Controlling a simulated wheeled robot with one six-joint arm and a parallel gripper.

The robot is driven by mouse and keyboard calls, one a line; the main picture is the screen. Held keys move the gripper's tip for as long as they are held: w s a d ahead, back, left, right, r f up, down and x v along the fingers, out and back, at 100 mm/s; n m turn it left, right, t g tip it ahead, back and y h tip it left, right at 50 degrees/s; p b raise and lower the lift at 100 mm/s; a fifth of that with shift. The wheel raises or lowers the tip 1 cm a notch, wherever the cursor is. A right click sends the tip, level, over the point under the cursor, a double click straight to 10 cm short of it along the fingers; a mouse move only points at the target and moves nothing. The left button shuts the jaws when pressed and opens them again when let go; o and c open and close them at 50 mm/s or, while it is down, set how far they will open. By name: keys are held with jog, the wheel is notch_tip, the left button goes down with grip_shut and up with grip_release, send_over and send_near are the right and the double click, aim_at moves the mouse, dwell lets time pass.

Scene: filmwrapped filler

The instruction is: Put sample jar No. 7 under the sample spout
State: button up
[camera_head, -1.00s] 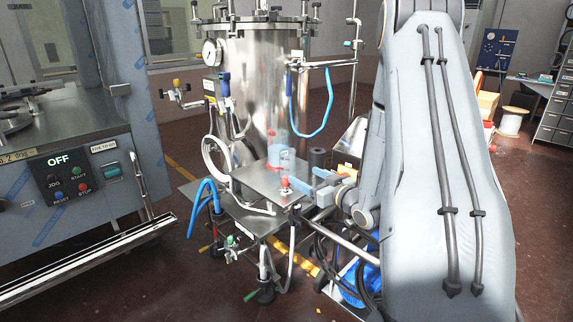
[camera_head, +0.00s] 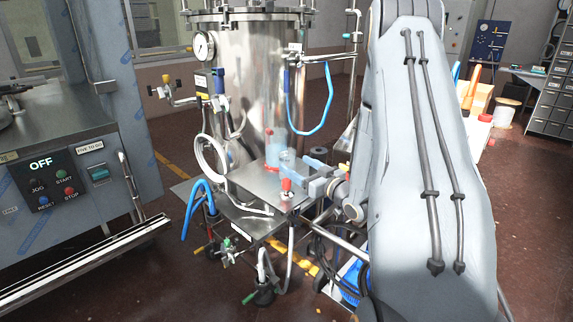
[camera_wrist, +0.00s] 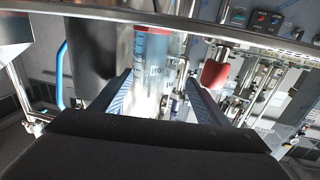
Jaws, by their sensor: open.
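A clear jar with dark lettering that begins "No" (camera_wrist: 154,75) stands between the two fingers of my gripper (camera_wrist: 160,98) in the wrist view. Its number is not readable to me. My gripper is open, one finger on each side of the jar. In the head view my gripper (camera_head: 305,181) is at the right edge of the steel shelf on the tank, beside a clear jar (camera_head: 287,158). I cannot pick out the sample spout for certain.
A red-topped piece (camera_head: 287,185) stands at the shelf's front, close to my fingers; a red part (camera_wrist: 215,73) shows right of them. A dark cylinder (camera_wrist: 95,48) is left of them. The steel tank (camera_head: 245,85) rises behind. A blue hose (camera_head: 325,110) hangs nearby.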

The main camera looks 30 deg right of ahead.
aim_at(293, 162)
jog(key=w, duration=0.2)
jog(key=w+a+p, duration=0.1)
jog(key=w, duration=0.2)
jog(key=shift+w, duration=0.35)
jog(key=shift+c, duration=0.3)
jog(key=c, duration=1.2)
jog(key=shift+o, duration=0.2)
jog(key=shift+r, duration=0.1)
